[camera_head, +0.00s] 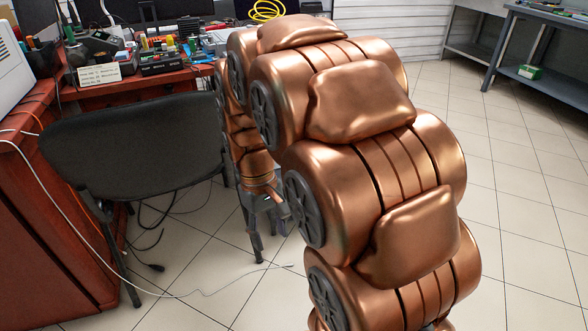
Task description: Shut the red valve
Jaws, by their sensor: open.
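No red valve and no coolant hoses show in the head view. They may be out of frame or behind my large copper-coloured arm, which fills the middle and right of the picture. At the far end of the arm, my gripper (268,203) shows as a small grey shape below the copper wrist, over the tiled floor. It is open, and I see nothing held in it. Its fingers are small and partly hidden by the arm.
A black chair (135,145) stands left of my gripper, beside a red-brown desk (50,215). A cluttered workbench (130,88) is behind, with a yellow coiled cable (266,10). Cables lie on the floor. A grey table (555,85) stands far right; tiled floor (530,200) there is clear.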

